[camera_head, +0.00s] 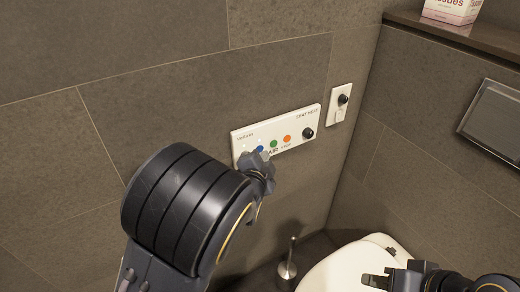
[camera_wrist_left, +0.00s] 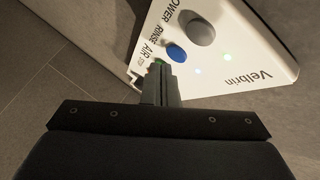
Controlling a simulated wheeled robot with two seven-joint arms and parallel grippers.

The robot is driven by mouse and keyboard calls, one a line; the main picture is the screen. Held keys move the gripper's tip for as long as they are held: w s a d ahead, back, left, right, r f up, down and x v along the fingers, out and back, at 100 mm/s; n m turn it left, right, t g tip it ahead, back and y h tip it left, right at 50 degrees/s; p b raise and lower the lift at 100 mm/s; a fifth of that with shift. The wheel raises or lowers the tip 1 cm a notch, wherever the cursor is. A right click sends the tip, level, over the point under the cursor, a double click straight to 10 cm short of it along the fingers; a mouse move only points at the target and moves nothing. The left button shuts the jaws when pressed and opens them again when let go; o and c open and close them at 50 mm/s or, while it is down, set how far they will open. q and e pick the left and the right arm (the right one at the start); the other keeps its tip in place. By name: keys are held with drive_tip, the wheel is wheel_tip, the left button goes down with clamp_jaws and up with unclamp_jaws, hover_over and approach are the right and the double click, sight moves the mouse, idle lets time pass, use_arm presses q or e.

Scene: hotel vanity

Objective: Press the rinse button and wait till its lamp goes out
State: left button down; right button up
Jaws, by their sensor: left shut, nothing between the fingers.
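The white control panel (camera_head: 291,117) is on the tiled wall. In the left wrist view the panel (camera_wrist_left: 250,93) shows a grey POWER button (camera_wrist_left: 196,27), the blue RINSE button (camera_wrist_left: 176,52) and part of a green button (camera_wrist_left: 160,61) by AIR. Two small lights glow: a greenish one (camera_wrist_left: 227,57) in line with POWER and a pale bluish rinse lamp (camera_wrist_left: 197,71) in line with RINSE. My left gripper (camera_head: 262,164) is shut and empty, its tips (camera_wrist_left: 160,75) just below the blue and green buttons; contact cannot be told. My right gripper (camera_head: 377,281) is low at right, its jaws unclear.
An orange button (camera_head: 287,139) and a black knob (camera_head: 308,133) are on the panel's right part. A wall plate with a knob (camera_head: 338,104) is beside it. Below are a toilet (camera_head: 335,272) and a brush holder (camera_head: 287,270). A tissue box (camera_head: 452,10) stands on the ledge.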

use_arm(q)
drive_tip(key=shift+s, duration=0.1)
drive_tip(key=s+d, duration=0.1)
drive_tip(key=s, duration=0.1)
drive_tip(key=s+d+p, duration=0.1)
drive_tip(key=s, duration=0.1)
drive_tip(key=shift+d, duration=0.4)
idle(0.8)
